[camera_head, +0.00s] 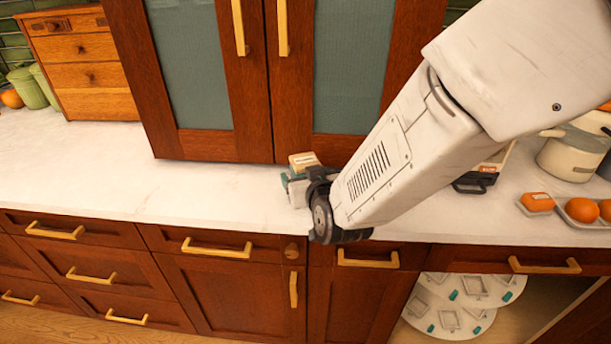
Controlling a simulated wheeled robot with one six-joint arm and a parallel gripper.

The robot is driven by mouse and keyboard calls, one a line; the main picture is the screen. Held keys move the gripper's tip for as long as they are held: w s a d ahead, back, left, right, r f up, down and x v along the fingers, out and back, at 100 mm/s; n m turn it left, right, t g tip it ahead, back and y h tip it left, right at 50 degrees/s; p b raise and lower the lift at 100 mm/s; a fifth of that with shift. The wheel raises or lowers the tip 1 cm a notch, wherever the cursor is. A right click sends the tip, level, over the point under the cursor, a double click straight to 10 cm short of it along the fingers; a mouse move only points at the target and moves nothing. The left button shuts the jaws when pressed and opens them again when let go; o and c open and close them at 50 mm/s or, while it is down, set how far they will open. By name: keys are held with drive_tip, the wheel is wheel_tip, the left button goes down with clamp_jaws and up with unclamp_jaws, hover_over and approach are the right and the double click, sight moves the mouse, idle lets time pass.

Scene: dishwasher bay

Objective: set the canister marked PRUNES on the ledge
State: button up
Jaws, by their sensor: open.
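No marking that reads PRUNES is legible here, so I cannot tell which thing is that canister. My gripper (297,188) is low over the white counter, in front of the cabinet doors, and largely hidden by my own wrist. A small block with a tan top (303,160) shows right at it; I cannot tell whether they touch. Two green canisters (28,88) stand at the far left, with no readable label. I cannot single out a separate ledge; the counter (200,187) is the broad flat surface in view.
A wooden drawer box (92,75) stands at the back left. A cream pot (572,155) and a tray with orange items (582,210) are at the right. A dark item (474,183) is partly behind my arm. Counter left of my gripper is clear.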

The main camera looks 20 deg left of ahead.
drive_tip(key=shift+r, duration=0.2)
drive_tip(key=v, duration=1.2)
drive_tip(key=d+r+m+g+h, duration=0.2)
drive_tip(key=d, duration=0.8)
drive_tip(key=d+r+m+g+h, duration=0.1)
drive_tip(key=d+r+g+h, duration=0.15)
drive_tip(key=d, duration=0.75)
drive_tip(key=s+d+r+m+g+h, duration=0.1)
drive_tip(key=s+d+m+g+h, duration=0.1)
drive_tip(key=s+d, duration=0.6)
drive_tip(key=s+d+r+m+g+h, duration=0.2)
drive_tip(key=s+d+g, duration=0.2)
drive_tip(key=s+d, duration=0.5)
drive_tip(key=shift+d+r, duration=0.35)
drive_tip(key=shift+d, duration=0.25)
